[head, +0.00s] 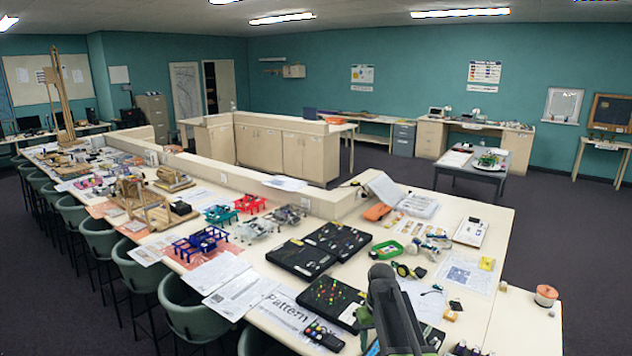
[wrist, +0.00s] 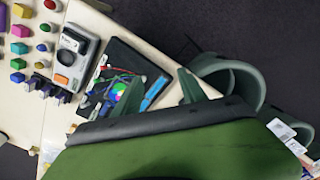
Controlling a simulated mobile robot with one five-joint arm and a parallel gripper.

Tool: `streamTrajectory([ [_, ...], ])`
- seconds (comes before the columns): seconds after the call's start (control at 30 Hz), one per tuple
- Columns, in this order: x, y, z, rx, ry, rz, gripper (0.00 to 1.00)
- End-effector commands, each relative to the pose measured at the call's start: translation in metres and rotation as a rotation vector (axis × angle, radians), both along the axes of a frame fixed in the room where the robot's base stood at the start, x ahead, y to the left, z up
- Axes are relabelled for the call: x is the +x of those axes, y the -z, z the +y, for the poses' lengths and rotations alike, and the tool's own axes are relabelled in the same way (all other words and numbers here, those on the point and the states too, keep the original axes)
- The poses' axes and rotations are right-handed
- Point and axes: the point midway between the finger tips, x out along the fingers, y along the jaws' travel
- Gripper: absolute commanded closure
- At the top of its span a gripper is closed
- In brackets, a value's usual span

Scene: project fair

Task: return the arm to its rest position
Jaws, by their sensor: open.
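My arm (head: 392,312) rises at the bottom of the head view, in front of the near right part of the long table. My gripper (wrist: 160,93) shows in the wrist view with two green fingers spread apart. Nothing is seen between the fingers except the dark tray and table edge beyond.
The long table (head: 505,265) is crowded with black trays (head: 318,250), papers and small kits. In the wrist view, a grey device (wrist: 76,55), colored blocks and a dark tray (wrist: 140,60) lie near my gripper. Green chairs (head: 190,308) line the table's left side.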

Motion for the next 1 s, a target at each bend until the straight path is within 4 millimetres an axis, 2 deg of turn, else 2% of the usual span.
streamTrajectory([
  [0.03, 0.000, 0.013, 0.002, 0.000, -0.003, 0.000, 0.51],
  [0.17, -0.007, 0.033, 0.005, 0.000, -0.006, 0.000, 0.51],
  [0.37, -0.032, 0.078, 0.005, 0.000, -0.001, 0.000, 0.51],
  [0.47, -0.052, 0.105, 0.004, 0.000, 0.011, 0.000, 0.51],
  [0.63, -0.106, 0.157, 0.003, 0.000, 0.067, 0.000, 0.51],
  [0.7, -0.126, 0.162, 0.002, 0.000, 0.098, 0.000, 0.51],
  [0.8, -0.141, 0.153, 0.003, 0.000, 0.137, 0.000, 0.51],
  [1.0, -0.141, 0.152, 0.004, 0.000, 0.185, 0.001, 0.51],
])
